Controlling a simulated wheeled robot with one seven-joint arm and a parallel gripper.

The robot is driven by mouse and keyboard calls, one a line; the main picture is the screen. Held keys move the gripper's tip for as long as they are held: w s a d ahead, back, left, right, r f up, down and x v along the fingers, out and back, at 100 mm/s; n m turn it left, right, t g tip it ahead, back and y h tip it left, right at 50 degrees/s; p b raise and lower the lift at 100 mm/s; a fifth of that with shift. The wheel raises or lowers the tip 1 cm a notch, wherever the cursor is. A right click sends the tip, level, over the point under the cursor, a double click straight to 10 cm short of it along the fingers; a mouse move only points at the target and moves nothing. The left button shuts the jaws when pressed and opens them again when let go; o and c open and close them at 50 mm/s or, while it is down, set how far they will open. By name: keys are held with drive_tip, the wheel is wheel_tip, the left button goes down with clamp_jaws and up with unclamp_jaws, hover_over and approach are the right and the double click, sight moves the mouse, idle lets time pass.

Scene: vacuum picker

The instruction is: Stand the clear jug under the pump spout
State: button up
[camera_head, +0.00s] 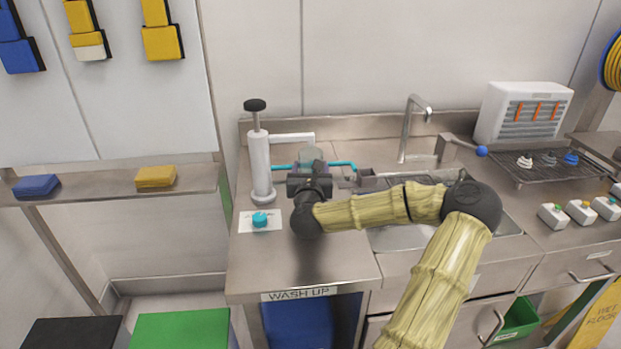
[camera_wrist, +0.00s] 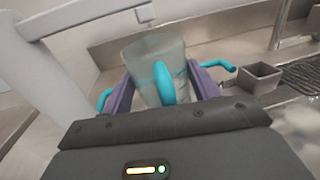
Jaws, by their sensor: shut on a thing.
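The clear jug (camera_wrist: 143,72) has see-through walls and a teal handle (camera_wrist: 165,82) facing the wrist camera. My gripper (camera_wrist: 163,88) is shut on it, one purple finger at each side. The jug appears upright; its base is hidden, so I cannot tell whether it touches the counter. In the head view the jug (camera_head: 311,154) shows just beyond my gripper (camera_head: 311,176). The white pump (camera_head: 261,165) stands to the left with a black top knob. Its spout (camera_head: 292,138) reaches right, and its tip (camera_wrist: 146,13) shows above and behind the jug's rim in the wrist view.
Teal bars (camera_head: 343,163) stick out on both sides of the jug. A teal knob (camera_head: 260,219) on a white plate sits before the pump. The sink tap (camera_head: 412,125) and a small grey box (camera_wrist: 255,78) are to the right. The front left counter is clear.

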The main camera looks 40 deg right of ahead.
drive_tip(key=shift+w+d, duration=0.2)
drive_tip(key=shift+w+d+f, duration=0.1)
drive_tip(key=shift+f, duration=1.65)
drive_tip(key=shift+b, duration=0.3)
drive_tip(key=shift+f, duration=0.15)
drive_tip(key=o, duration=1.1)
drive_tip(key=shift+c, duration=0.2)
